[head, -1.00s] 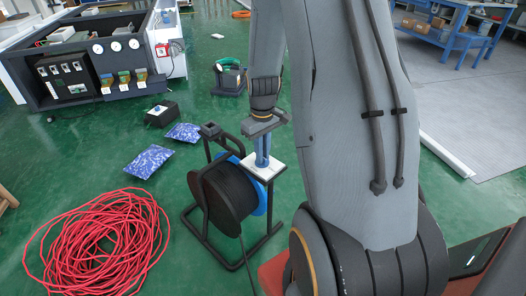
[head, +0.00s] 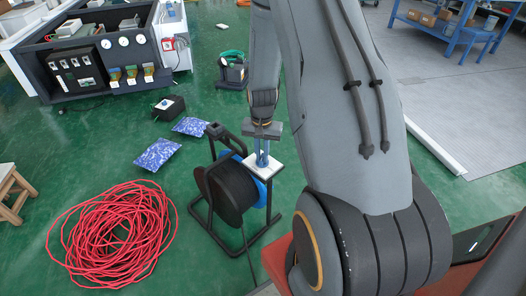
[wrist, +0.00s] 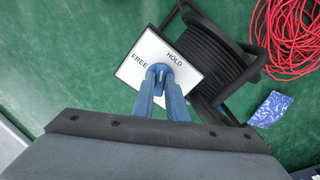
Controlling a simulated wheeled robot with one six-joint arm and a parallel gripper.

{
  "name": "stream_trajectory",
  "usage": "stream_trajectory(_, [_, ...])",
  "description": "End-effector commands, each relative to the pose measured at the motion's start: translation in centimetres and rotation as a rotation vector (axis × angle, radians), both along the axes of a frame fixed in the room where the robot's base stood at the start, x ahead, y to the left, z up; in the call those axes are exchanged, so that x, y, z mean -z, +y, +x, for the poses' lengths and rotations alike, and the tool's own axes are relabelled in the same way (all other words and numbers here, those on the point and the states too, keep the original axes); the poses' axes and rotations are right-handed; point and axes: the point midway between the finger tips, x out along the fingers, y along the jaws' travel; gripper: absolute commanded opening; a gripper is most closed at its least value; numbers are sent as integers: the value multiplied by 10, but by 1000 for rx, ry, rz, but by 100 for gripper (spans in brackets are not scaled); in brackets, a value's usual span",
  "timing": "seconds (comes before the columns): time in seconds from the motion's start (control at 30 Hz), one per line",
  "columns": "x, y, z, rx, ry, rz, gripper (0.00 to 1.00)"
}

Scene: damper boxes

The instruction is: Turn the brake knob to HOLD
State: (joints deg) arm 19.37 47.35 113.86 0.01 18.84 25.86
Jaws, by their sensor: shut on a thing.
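The brake plate (wrist: 150,44) is a white square with the words FREE and HOLD in the wrist view. FREE is on its left and HOLD on its upper right. The blue brake knob (wrist: 159,67) sits on it, partly hidden by my gripper (wrist: 161,76). My gripper's two blue fingers are shut on the knob from either side. Which word the knob points to cannot be told. In the head view, my gripper (head: 262,164) reaches down onto the white plate (head: 274,172) at the top of the reel stand.
The black cable reel (head: 228,188) stands in a black tube frame beside the plate. A red cable coil (head: 112,235) and blue patterned bags (head: 156,154) lie on the green floor to the left. A dark console (head: 95,60) stands at the back left.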

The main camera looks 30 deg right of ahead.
Motion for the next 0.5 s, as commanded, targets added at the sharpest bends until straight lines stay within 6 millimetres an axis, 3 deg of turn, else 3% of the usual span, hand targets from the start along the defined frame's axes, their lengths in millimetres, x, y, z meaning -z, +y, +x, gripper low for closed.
stream_trajectory(0.5, [-2, -1, 2, 416, -4, 0, 0])
